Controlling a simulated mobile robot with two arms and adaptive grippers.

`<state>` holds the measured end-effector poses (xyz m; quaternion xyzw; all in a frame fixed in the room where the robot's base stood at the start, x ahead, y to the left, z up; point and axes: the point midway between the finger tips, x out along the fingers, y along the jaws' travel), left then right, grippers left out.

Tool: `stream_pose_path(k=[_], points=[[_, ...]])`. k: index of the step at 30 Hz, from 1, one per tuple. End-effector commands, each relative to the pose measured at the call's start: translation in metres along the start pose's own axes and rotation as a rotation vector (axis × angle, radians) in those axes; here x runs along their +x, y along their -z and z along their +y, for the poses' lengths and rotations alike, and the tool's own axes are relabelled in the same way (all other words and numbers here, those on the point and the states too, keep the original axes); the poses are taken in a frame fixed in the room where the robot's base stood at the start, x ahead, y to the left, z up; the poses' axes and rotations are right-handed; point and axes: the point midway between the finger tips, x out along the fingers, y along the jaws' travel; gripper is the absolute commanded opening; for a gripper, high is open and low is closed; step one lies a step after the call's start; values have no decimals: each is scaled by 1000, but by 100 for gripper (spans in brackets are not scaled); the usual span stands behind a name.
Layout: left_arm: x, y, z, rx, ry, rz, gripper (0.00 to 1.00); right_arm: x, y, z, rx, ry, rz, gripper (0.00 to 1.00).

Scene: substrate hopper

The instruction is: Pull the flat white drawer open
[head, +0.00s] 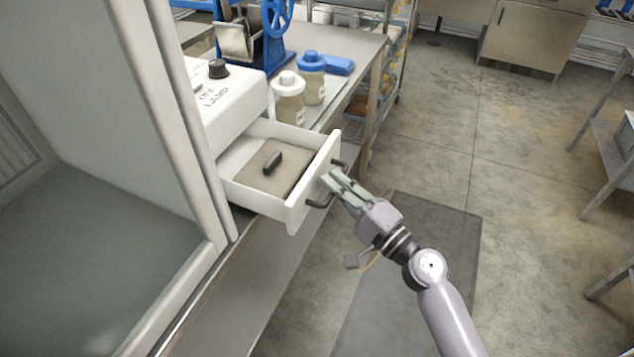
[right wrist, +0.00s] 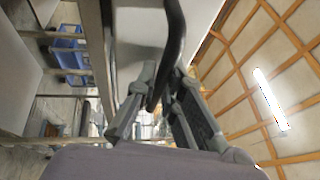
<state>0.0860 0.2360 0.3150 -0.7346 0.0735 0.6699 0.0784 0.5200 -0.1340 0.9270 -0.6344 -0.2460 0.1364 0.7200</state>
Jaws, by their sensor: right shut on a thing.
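The flat white drawer (head: 299,210) is pulled out of a white housing (head: 229,103) on the bench. Inside it lies a grey-brown flat pad or lid (head: 262,181) with a dark knob on top. My right gripper (head: 330,180) is at the drawer's front, shut on its dark bar handle (head: 320,202). In the right wrist view the handle (right wrist: 174,45) runs between the two fingers (right wrist: 160,98), and the pale drawer front is behind it. The fingers hide the handle's middle in the head view. My left gripper is not in view.
Jars with white and blue lids (head: 289,95) stand on the bench behind the drawer, near a blue hand-wheel machine (head: 262,30). A large pale cabinet frame (head: 165,100) stands close at the left. A dark mat (head: 425,250) lies on the open floor at the right.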

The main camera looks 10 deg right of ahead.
Motion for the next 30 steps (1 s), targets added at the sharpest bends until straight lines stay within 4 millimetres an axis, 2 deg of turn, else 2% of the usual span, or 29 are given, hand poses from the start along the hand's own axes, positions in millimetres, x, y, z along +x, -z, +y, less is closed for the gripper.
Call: stream_pose_path(k=[4, 14, 15, 19, 30], points=[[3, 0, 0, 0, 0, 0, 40, -6, 2, 0, 3, -2, 0, 0], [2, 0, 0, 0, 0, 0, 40, -7, 3, -1, 3, -2, 1, 0], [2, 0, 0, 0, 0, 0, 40, -7, 3, -1, 3, -2, 1, 10], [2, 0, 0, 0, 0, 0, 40, -6, 3, -1, 2, -1, 1, 18], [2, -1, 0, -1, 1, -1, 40, -11, 3, -1, 2, -2, 2, 18]])
